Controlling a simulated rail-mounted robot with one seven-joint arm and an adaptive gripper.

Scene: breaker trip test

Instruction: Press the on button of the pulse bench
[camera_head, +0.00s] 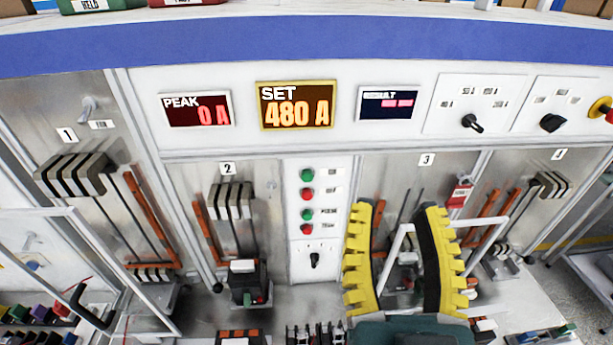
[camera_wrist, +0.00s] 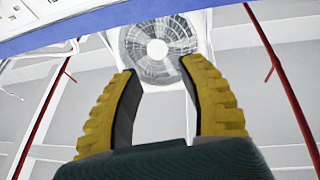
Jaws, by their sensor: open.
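The pulse bench (camera_head: 335,57) shows in the head view, with a blue band above its white display panel. A narrow white button panel (camera_head: 319,257) sits between bays 2 and 3. Its top green button (camera_head: 307,175) has a small label that seems to read ON. Below it come a red button (camera_head: 307,195), another green button (camera_head: 307,214) and another red one (camera_head: 307,229). My gripper (camera_head: 401,205) is open and empty, in front of bay 3, right of the buttons and apart from them. In the wrist view my open fingers (camera_wrist: 159,75) point up toward the ceiling; no buttons show there.
Displays read PEAK 0 A (camera_head: 196,111) and SET 480 A (camera_head: 296,106). Rotary knobs (camera_head: 472,123) sit at the upper right. A black breaker (camera_head: 248,283) stands in bay 2. White frames (camera_head: 487,243) stand beside my gripper. A ceiling fan (camera_wrist: 157,48) shows in the wrist view.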

